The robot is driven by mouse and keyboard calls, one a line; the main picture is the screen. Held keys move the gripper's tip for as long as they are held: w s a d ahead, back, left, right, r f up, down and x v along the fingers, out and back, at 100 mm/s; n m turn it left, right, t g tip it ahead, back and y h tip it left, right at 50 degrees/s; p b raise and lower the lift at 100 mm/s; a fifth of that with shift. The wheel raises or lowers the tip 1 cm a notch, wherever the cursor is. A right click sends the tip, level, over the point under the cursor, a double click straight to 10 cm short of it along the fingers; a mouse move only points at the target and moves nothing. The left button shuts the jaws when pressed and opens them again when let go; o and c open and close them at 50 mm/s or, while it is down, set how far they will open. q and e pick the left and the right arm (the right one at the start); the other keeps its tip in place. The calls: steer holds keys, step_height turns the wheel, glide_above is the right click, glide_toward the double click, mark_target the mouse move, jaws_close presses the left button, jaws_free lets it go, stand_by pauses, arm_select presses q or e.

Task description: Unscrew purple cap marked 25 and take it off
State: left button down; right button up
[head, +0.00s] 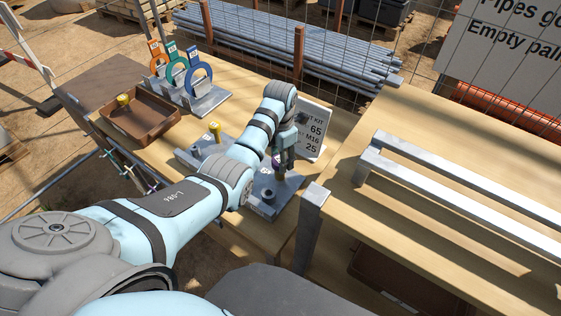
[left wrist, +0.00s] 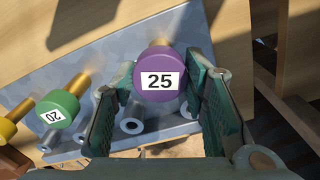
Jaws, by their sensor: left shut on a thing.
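The purple cap marked 25 (left wrist: 160,82) faces the camera in the left wrist view, with a brass stem (left wrist: 157,43) behind it. In the head view only a small purple part (head: 276,162) shows beside the fingers. My left gripper (left wrist: 160,90) has its green fingers on either side of the cap, shut on it. The gripper also shows in the head view (head: 283,166), pointing down over the grey metal base (head: 267,198). I cannot tell whether the cap's thread is still engaged. My right gripper is not in view.
A green cap marked 20 (left wrist: 57,109) and a yellow cap (left wrist: 8,128) are left of my fingers. A sign (head: 313,125) stands close behind the gripper. A wooden tray (head: 140,118) holds a yellow-topped piece. A metal frame (head: 440,185) occupies the right table.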

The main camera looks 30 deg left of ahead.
arm_select(q)
steer(key=n, duration=0.2)
steer(key=shift+n, duration=0.3)
steer(key=c, duration=0.9)
jaws_free()
steer(key=shift+s+a, duration=0.1)
steer(key=shift+o, duration=0.5)
